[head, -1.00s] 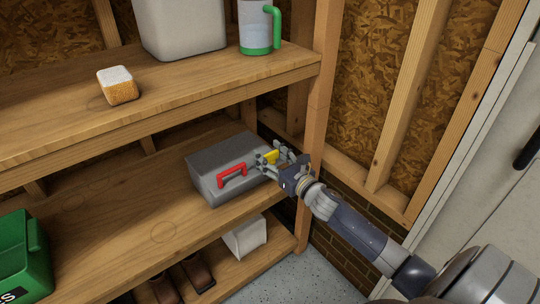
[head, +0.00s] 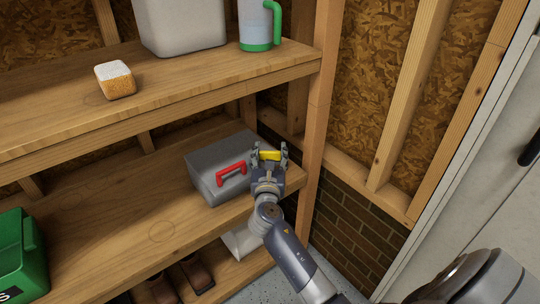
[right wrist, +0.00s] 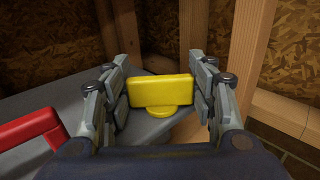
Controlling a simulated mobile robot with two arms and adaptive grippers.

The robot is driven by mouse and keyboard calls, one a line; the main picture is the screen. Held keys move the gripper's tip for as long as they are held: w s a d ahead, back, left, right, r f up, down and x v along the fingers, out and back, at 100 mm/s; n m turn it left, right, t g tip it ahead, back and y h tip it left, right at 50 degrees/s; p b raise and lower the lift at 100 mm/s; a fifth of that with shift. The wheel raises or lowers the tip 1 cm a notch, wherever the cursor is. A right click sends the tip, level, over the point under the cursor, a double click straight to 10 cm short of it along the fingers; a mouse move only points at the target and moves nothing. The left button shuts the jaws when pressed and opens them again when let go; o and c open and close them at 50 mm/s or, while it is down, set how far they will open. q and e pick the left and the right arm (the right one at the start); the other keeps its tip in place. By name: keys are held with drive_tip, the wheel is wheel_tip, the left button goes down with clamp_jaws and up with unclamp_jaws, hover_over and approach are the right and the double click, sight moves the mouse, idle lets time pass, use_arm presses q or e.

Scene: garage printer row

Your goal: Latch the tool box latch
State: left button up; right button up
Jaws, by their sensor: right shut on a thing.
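The grey tool box (head: 222,156) stands on the middle shelf, with a red handle (head: 231,172) on its front. The yellow latch (head: 270,155) is at its right side. In the right wrist view the latch (right wrist: 160,90) is a wide yellow plate with a rounded tab below it. My right gripper (head: 269,158) is shut on the latch, one finger at each end of the plate. In the wrist view the gripper (right wrist: 160,97) hides the lower part of the box. My left gripper is not in view.
A wooden post (head: 317,110) rises just right of the box. A green container (head: 18,255) stands at left; the shelf between is clear.

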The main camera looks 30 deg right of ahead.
sight(270, 151)
drive_tip(key=shift+m+g+h, duration=0.4)
drive_tip(key=shift+h, duration=0.1)
drive_tip(key=o, duration=1.1)
wheel_tip(270, 151, up, 10)
